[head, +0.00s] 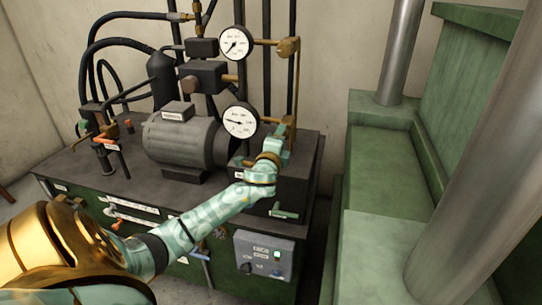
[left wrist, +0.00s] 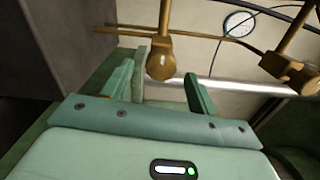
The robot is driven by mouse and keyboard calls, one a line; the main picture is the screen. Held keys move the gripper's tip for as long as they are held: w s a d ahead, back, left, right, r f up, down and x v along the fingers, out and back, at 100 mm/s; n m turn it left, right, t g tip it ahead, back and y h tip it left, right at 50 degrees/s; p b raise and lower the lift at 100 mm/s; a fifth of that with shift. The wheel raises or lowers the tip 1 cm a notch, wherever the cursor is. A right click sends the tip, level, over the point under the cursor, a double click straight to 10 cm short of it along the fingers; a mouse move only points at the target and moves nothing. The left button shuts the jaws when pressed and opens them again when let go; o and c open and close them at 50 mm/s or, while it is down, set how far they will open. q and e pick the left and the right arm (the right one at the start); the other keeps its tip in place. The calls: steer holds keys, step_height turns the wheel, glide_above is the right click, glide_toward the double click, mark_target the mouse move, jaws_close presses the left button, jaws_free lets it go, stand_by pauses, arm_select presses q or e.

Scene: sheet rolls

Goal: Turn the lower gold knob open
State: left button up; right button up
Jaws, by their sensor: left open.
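In the left wrist view, a rounded gold knob (left wrist: 161,66) on a gold pipe shows between my left gripper's two green fingers (left wrist: 158,88). The fingers are apart, with a visible gap on each side; I cannot tell how far beyond the tips the knob is. In the head view my left gripper (head: 279,138) is at the gold pipework right of the lower gauge (head: 239,122) and hides the lower knob there. The upper gold knob (head: 287,47) is right of the upper gauge (head: 235,44). My right gripper is not in view.
A grey motor (head: 183,137) stands left of the gripper on the dark power unit. A control box (head: 264,256) is on its front. Black hoses rise behind. Green machine blocks (head: 382,185) and a steel column (head: 480,170) stand to the right. Another gold fitting (left wrist: 290,72) is right in the wrist view.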

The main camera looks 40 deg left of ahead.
arm_select(q)
steer(key=v, duration=1.2)
steer(key=shift+p, duration=0.3)
steer(key=shift+r, duration=0.1)
